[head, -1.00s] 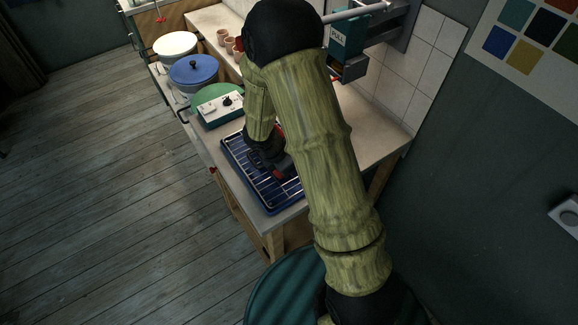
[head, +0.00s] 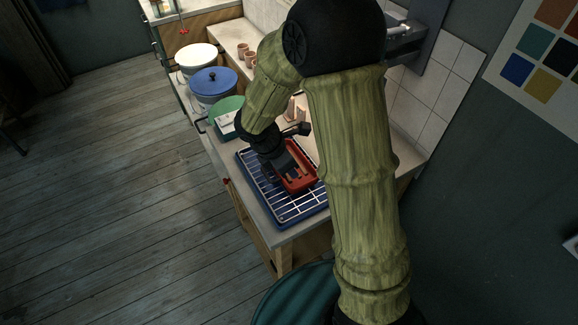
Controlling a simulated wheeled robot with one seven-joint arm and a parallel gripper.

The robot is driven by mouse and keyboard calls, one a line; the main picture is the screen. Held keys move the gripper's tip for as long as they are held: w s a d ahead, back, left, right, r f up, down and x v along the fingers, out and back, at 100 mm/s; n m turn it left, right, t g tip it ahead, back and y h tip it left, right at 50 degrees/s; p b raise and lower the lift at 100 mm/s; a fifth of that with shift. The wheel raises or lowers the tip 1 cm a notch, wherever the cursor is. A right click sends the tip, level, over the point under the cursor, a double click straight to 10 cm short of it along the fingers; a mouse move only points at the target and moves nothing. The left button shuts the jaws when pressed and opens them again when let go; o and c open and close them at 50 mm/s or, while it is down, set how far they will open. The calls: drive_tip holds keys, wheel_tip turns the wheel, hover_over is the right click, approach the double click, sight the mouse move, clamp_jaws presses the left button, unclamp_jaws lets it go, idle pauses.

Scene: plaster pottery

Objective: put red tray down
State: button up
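The red tray (head: 299,180) shows in the head view on or just above a blue tray with a wire rack (head: 288,211). I cannot tell whether it touches the rack. My gripper (head: 286,172) is at the red tray's left side, pointing down. Its fingers are dark and small here, and the arm hides part of them, so I cannot tell whether they are shut on the tray. My arm also covers the right edge of the red tray.
The rack stands near the front end of a pale counter (head: 262,212). Behind it are a green-lidded pot (head: 225,106), a blue-lidded pot (head: 214,84) and a white-lidded pot (head: 196,56). Small clay cups (head: 244,51) stand near the tiled wall (head: 432,97). The floor at left is clear.

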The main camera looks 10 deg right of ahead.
drive_tip(key=s+d+r+m+y, duration=0.2)
drive_tip(key=s+m, duration=0.3)
drive_tip(key=m, duration=0.5)
drive_tip(key=s+d+r+m+t+y, duration=0.1)
drive_tip(key=s+r+m, duration=0.3)
drive_tip(key=m, duration=0.7)
drive_tip(key=shift+s+d+r+m+y, duration=0.15)
drive_tip(key=shift+s+d+m+y, duration=0.15)
drive_tip(key=shift+s+d+y, duration=0.45)
drive_tip(key=shift+s+d, duration=0.1)
drive_tip(key=shift+s, duration=0.05)
